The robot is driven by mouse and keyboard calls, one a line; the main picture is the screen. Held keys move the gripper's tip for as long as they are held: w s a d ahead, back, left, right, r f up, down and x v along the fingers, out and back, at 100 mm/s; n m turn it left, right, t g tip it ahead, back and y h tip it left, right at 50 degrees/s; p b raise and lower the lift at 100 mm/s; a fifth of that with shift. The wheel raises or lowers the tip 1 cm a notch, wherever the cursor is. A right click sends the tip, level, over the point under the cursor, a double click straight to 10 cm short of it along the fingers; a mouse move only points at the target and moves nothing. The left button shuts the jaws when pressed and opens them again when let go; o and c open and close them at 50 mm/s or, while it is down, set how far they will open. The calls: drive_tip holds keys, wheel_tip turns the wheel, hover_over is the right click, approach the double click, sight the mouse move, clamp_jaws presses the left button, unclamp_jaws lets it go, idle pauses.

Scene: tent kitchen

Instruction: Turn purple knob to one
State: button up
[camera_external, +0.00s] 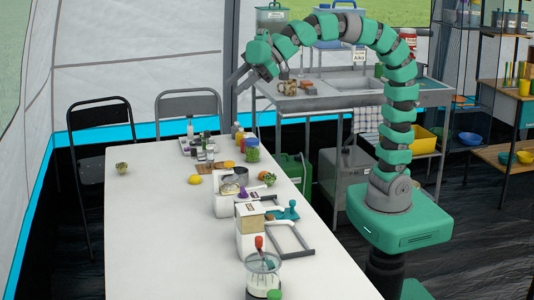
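A small purple knob (242,193) shows on a white appliance (223,206) at the middle of the white table. Its setting and any numbers are too small to read. My gripper (233,80) is high above the far part of the table, up and away from the knob and touching nothing that I can see. Its grey fingers point down and to the left. The fingers are too small and overlapping to tell whether they are open or shut.
The white table (150,240) has free room on its left side. A tan-topped white appliance (249,222) and a blender (263,275) stand nearer the camera. A lemon (194,179), jars and bottles stand farther back. Two chairs and a metal sink counter (320,100) are beyond.

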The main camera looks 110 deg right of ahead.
drive_tip(key=w+a+f+n+g+p, duration=0.5)
drive_tip(key=a+n+p, duration=0.15)
drive_tip(key=p, duration=0.55)
drive_tip(key=n+g+h+p, duration=0.1)
drive_tip(key=n+g+p, duration=0.5)
drive_tip(key=p, duration=0.5)
approach(243, 189)
wheel_tip(243, 189, down, 9)
drive_tip(key=shift+s+r+p, duration=0.1)
drive_tip(key=shift+r+p, duration=0.1)
drive_tip(key=shift+p, duration=0.55)
clamp_jaws()
